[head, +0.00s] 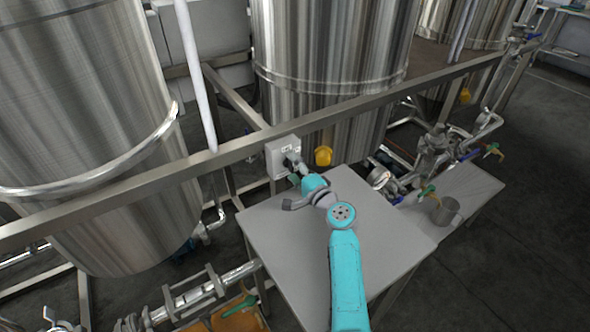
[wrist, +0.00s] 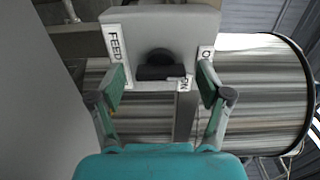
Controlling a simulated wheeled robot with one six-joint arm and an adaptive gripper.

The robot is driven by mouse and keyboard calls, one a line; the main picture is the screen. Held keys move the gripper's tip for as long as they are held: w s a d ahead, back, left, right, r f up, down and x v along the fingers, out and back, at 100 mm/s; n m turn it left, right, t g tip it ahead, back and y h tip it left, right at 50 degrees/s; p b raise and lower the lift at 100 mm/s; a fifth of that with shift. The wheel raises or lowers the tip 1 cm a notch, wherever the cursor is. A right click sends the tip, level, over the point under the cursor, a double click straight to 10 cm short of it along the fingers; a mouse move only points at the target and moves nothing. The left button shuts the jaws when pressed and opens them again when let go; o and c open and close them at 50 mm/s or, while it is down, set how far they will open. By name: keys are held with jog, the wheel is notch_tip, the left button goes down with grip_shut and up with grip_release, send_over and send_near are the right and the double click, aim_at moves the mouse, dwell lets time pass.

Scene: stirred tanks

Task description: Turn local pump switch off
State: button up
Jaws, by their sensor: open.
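The local pump switch is a light grey box (head: 277,161) on the metal rail in the head view. In the wrist view the box (wrist: 185,22) fills the top middle, with a FEED label (wrist: 114,43), an ON label and a partly hidden label starting with O. Its black knob (wrist: 158,72) sits between the labels, its bar lying across the picture. My gripper (wrist: 163,84) is open, with one green-padded finger on each side of the knob and gaps between. In the head view my gripper (head: 294,168) is close in front of the box and partly hides its face.
A grey table (head: 385,235) stands below my arm, with a metal cup (head: 446,211) at its right. Large steel tanks (head: 85,120) stand behind the rail (head: 225,152). A yellow part (head: 323,155) is right of the switch box. Pipes and valves (head: 430,165) crowd the right.

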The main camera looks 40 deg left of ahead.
jog(key=shift+d, duration=0.15)
jog(key=v, duration=1.1)
jog(key=shift+s+d, duration=0.2)
jog(key=shift+d, duration=0.1)
